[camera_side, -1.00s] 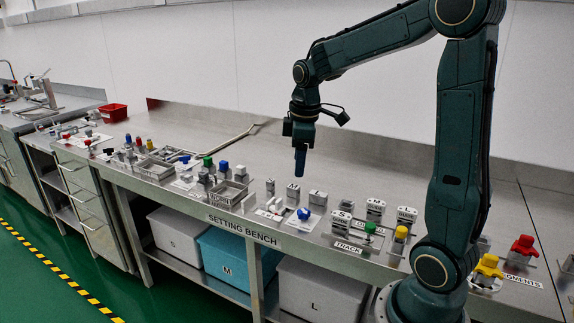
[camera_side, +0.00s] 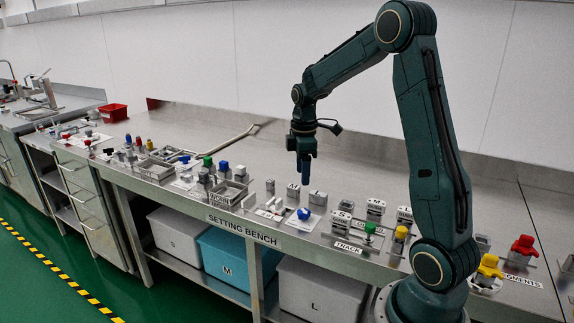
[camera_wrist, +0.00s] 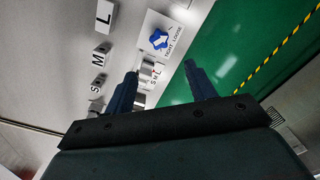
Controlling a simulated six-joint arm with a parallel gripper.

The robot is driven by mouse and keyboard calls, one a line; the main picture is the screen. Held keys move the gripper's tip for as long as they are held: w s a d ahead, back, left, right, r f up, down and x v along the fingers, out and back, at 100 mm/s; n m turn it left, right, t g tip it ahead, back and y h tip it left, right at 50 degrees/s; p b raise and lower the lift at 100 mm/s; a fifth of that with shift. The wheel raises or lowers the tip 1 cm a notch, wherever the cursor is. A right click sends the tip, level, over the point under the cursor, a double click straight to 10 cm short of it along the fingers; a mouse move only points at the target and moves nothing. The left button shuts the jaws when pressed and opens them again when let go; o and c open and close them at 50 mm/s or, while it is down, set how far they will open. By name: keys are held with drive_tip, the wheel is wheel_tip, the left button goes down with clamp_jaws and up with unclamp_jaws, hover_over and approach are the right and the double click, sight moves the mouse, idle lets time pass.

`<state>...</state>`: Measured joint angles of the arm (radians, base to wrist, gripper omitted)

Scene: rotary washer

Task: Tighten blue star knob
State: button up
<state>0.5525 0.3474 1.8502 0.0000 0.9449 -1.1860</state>
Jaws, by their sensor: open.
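The blue star knob (camera_side: 304,213) sits near the front edge of the bench, right of the SETTING BENCH label. In the wrist view the knob (camera_wrist: 158,40) is on a white plate (camera_wrist: 176,22) marked with an arrow and the words TIGHT and LOOSE. My gripper (camera_side: 306,176) points down above the bench, behind and above the knob. In the wrist view my gripper (camera_wrist: 160,70) has its two fingers spread with nothing held between them. The knob lies beyond the fingertips, apart from them.
Small metal blocks (camera_side: 293,190) marked S, M and L stand behind the knob. A green knob (camera_side: 370,228) and a yellow knob (camera_side: 401,233) stand to the right.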

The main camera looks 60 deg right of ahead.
sight(302, 211)
wheel_tip(302, 211, down, 13)
drive_tip(key=shift+r, duration=0.2)
idle(0.4)
drive_tip(key=c, duration=1)
